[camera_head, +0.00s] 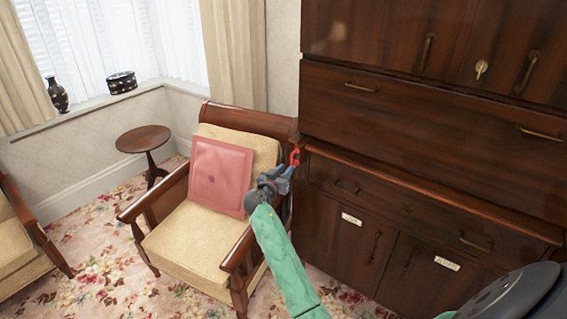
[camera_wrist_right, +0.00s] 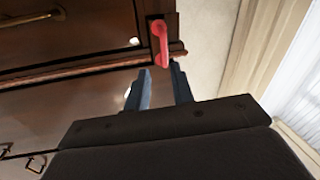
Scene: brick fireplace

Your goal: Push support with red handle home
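The support's red handle (camera_head: 295,157) shows at the left edge of the dark wood cabinet. In the right wrist view the red handle (camera_wrist_right: 161,42) is on the front of a narrow brown wood piece, the support (camera_wrist_right: 172,22). How far the support sticks out is hard to tell. My right gripper (camera_head: 289,172) is just below the handle in the head view. In the wrist view my right gripper (camera_wrist_right: 162,72) is open, its two fingers apart with nothing between them. The fingertips are close to the handle's lower end; I cannot tell whether they touch it. My left gripper is not in view.
The cabinet (camera_head: 430,115) fills the right side, with closed drawers and doors. An armchair (camera_head: 195,240) with a pink cushion (camera_head: 221,175) stands left of it, close to my right arm. A small round table (camera_head: 143,139) stands behind. Some carpet (camera_head: 100,265) is clear.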

